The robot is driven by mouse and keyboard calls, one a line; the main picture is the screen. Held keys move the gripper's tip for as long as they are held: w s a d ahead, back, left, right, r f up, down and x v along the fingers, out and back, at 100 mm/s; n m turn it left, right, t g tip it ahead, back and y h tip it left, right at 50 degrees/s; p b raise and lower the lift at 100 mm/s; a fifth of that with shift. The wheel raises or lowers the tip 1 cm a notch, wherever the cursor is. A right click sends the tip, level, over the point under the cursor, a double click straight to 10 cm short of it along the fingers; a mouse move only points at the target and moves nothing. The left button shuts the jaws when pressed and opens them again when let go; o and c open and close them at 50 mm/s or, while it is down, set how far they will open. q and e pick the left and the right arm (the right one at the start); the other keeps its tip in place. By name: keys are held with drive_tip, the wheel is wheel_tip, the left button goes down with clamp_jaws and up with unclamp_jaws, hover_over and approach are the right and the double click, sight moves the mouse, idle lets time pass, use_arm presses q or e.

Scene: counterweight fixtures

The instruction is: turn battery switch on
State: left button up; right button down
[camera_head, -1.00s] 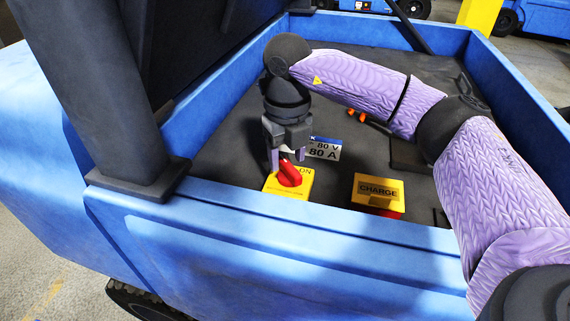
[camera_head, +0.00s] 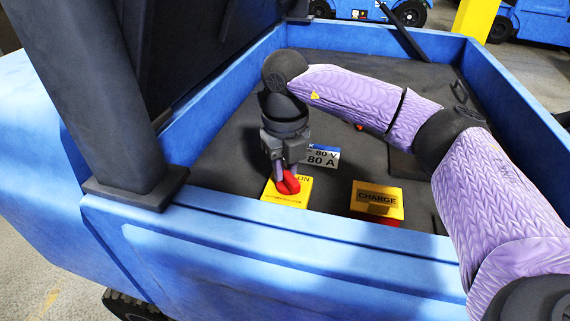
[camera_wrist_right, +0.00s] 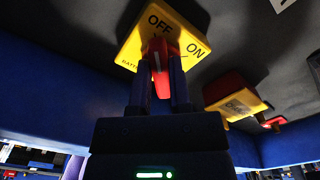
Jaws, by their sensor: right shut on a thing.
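The battery switch is a red handle (camera_head: 288,184) on a yellow plate (camera_head: 287,199) in the blue vehicle's open bay. In the head view, "ON" shows at the plate's upper right. My right gripper (camera_head: 281,173) points down at the switch and is shut on the red handle. The right wrist view shows the handle (camera_wrist_right: 157,60) between the two fingers (camera_wrist_right: 162,92), with the yellow plate (camera_wrist_right: 128,54) behind. There "OFF" lies above the handle and "ON" to its right; the handle lines up nearer "OFF". My left gripper is in neither view.
A yellow "CHARGE" box (camera_head: 377,199) with red below stands right of the switch. A white and blue "80 V 80 A" label (camera_head: 322,157) lies behind the switch. The bay's blue front wall (camera_head: 240,222) runs close in front. A dark post (camera_head: 90,100) stands at left.

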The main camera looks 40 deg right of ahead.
drive_tip(key=shift+r+m+p, duration=0.2)
drive_tip(key=shift+m+p, duration=0.2)
drive_tip(key=shift+p, duration=0.1)
drive_tip(key=m+p, duration=0.6)
drive_tip(key=shift+s+d+r+p, duration=0.15)
drive_tip(key=shift+d+p, duration=0.1)
drive_tip(key=shift+p, duration=0.1)
drive_tip(key=m+p, duration=0.6)
drive_tip(key=shift+s+d, duration=0.15)
drive_tip(key=shift+s, duration=0.05)
drive_tip(key=m+p, duration=0.4)
drive_tip(key=shift+s+f, duration=0.1)
drive_tip(key=shift+f, duration=0.1)
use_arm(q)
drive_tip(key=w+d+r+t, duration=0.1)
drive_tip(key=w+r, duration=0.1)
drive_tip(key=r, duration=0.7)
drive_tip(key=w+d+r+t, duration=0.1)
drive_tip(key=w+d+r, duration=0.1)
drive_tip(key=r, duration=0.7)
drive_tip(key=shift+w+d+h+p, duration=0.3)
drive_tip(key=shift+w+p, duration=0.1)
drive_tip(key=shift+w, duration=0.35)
use_arm(e)
drive_tip(key=shift+m, duration=0.5)
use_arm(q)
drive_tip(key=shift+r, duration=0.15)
use_arm(e)
drive_tip(key=shift+f, duration=0.1)
